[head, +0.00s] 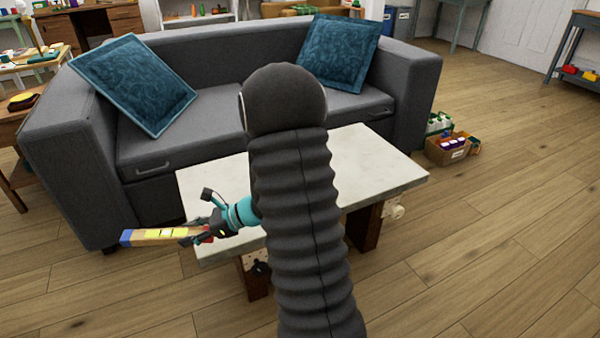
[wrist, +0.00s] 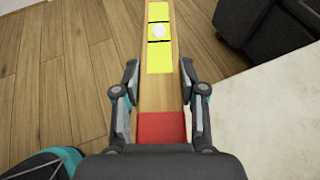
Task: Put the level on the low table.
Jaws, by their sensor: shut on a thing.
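The level (head: 155,236) is a long wooden bar with yellow panels, a blue end and a red end. My gripper (head: 192,236) is shut on it near the red end, which shows close to the palm in the wrist view (wrist: 160,127). The level juts out to the left, past the table's left edge, above the floor. The low table (head: 385,170) has a pale stone-like top and dark wooden legs. In the wrist view the table top (wrist: 265,120) lies to the right of the gripper. My arm hides the middle of the table in the head view.
A grey sofa (head: 220,110) with two blue cushions stands right behind the table. A box with purple-and-white items (head: 455,147) sits on the floor at the right. The visible parts of the table top are bare. The floor at the right front is open.

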